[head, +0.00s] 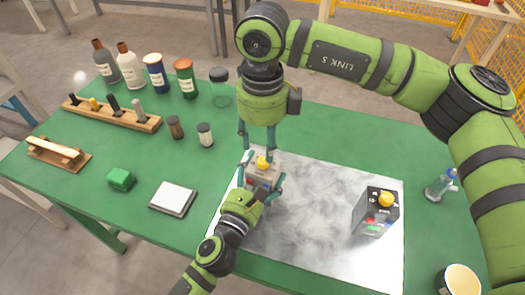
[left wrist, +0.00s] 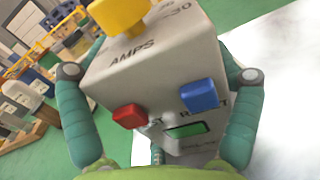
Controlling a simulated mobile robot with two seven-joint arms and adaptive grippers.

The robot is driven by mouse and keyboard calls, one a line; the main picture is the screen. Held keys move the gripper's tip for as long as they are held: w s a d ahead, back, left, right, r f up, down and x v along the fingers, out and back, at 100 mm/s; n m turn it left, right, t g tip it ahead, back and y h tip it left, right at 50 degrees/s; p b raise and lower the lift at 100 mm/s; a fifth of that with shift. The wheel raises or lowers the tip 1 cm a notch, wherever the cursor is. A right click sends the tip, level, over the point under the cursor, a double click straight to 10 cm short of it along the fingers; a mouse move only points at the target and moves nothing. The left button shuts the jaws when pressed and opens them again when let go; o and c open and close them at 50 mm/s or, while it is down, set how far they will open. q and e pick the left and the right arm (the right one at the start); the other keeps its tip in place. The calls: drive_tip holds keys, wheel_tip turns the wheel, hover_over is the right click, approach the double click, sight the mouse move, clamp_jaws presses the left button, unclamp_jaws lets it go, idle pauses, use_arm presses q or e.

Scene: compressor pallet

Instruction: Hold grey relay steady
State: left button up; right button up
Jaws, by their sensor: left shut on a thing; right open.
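The grey relay (head: 263,172) stands near the back left edge of the marbled grey board. It has a yellow knob (head: 263,162) on top. In the left wrist view the relay (left wrist: 165,85) shows a red button (left wrist: 130,116), a blue button (left wrist: 199,95) and a green button or window, with the knob (left wrist: 118,14) at the upper left. My left gripper (head: 261,185) is shut on the relay, one finger on each side. My right gripper (head: 257,150) points down just above the relay, its fingers apart near the knob. I cannot tell whether they touch it.
A dark-sided box with a yellow knob (head: 376,213) stands on the board (head: 310,225) to the right. Bottles (head: 130,66), a wooden rack (head: 112,114), a green block (head: 121,179) and a white-topped pad (head: 173,198) are left. A cup (head: 461,280) stands at the lower right.

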sight(262, 161)
wheel_tip(262, 161, up, 7)
idle(0.3)
drive_tip(key=shift+r, duration=0.1)
use_arm(q)
drive_tip(key=o, duration=1.2)
